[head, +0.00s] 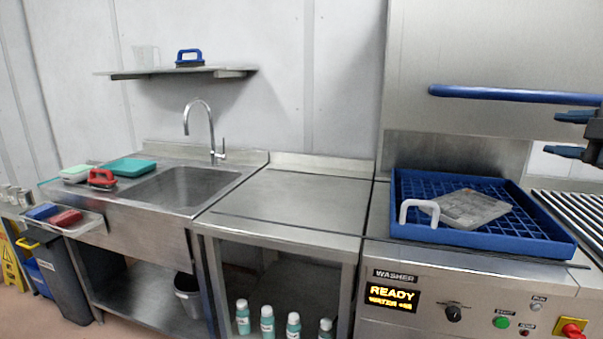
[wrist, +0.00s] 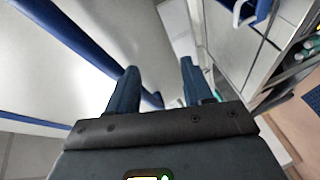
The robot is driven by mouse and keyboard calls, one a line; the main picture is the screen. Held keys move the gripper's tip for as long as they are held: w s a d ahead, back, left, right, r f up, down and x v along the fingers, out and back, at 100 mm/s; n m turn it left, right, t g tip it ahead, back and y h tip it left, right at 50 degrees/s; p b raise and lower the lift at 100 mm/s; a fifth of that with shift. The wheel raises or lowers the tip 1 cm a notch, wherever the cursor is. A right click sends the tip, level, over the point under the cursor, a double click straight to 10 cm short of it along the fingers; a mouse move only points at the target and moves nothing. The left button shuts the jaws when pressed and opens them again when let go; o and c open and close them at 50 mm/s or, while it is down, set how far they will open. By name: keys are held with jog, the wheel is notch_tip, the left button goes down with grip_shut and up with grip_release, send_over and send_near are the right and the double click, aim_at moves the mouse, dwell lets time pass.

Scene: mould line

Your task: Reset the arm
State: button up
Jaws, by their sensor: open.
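My gripper (head: 571,134) is at the right edge of the head view, in front of the washer's raised steel hood and above the right side of the blue rack. Its two dark blue fingers point left, apart and empty. In the wrist view my gripper (wrist: 158,78) also shows open, with nothing between the fingers. The rest of my arm is out of the head view.
A blue bar (head: 510,95) crosses the hood close to my gripper. The washer panel (head: 391,296) reads READY. The steel table (head: 290,200) is clear; the sink (head: 190,187) is left.

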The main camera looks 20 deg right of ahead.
jog(key=w+a+f+m, duration=0.1)
jog(key=a+f+m, duration=0.15)
jog(key=f, duration=0.35)
jog(key=a+f+m, duration=0.1)
jog(key=a+f, duration=0.3)
jog(key=f, duration=0.2)
jog(key=s+a+f+m+g, duration=0.1)
jog(key=s+a+f+m, duration=0.25)
jog(key=a+f, duration=0.5)
jog(key=s+a+f+m, duration=0.3)
jog(key=s+a+f, duration=0.2)
jog(key=a+f, duration=0.3)
jog(key=s+a+f+m, duration=0.1)
jog(key=s+a+f, duration=0.25)
jog(key=s, duration=0.35)
jog(key=s+a+f+m, duration=0.1)
jog(key=s+a+f, duration=0.1)
jog(key=s+a, duration=0.4)
jog(key=s+a+r+y, duration=0.1)
jog(key=s+a+r, duration=0.1)
jog(key=s, duration=0.5)
jog(key=s+a+r+y, duration=0.2)
jog(key=s, duration=0.6)
jog(key=shift+s+a+m, duration=0.15)
jog(key=shift+s+m, duration=0.1)
jog(key=shift+m, duration=0.05)
